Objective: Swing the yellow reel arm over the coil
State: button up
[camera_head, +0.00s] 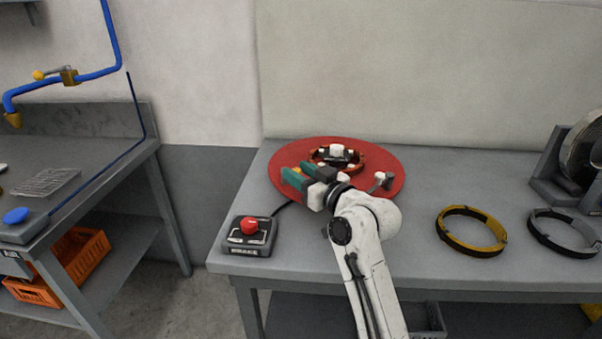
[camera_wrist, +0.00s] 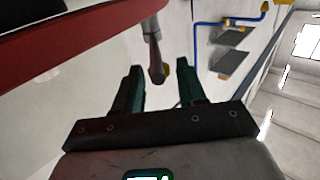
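The copper coil (camera_head: 361,161) lies on a red round turntable (camera_head: 392,162) on the grey bench, with pale and dark blocks around its middle. The turntable's edge (camera_wrist: 70,35) crosses the upper left of the wrist view. My gripper (camera_head: 292,175) has green fingers and is over the turntable's left part. In the wrist view my gripper (camera_wrist: 158,82) is open, with a gap between its fingers. A grey post with a dark reddish tip (camera_wrist: 156,72) shows in line with that gap, not visibly gripped. A small yellow piece (camera_head: 297,170) shows by the fingers; most of the reel arm is hidden.
A brake box with a red button (camera_head: 250,227) stands at the bench's front left. A yellow ring (camera_head: 498,238) and a grey ring (camera_head: 540,236) lie to the right, near a metal reel (camera_head: 580,150).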

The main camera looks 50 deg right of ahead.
grip_shut()
jog(key=shift+d, duration=0.1)
dwell(0.3)
jog(key=y+b, duration=0.1)
jog(key=d+n+y+b, duration=0.1)
jog(key=shift+d+f+n+y+b, duration=0.1)
jog(key=shift+f+n+y+b, duration=0.2)
jog(key=shift+b, duration=0.1)
jog(key=shift+d+r+n+y+b, duration=0.15)
jog(key=shift+n+y+b, duration=0.2)
jog(key=shift+y, duration=0.2)
jog(key=shift+d+r+n+y+b, duration=0.1)
jog(key=shift+n+y+b, duration=0.25)
jog(key=shift+y, duration=0.2)
jog(key=shift+o, duration=0.7)
grip_release()
jog(key=shift+r, duration=0.1)
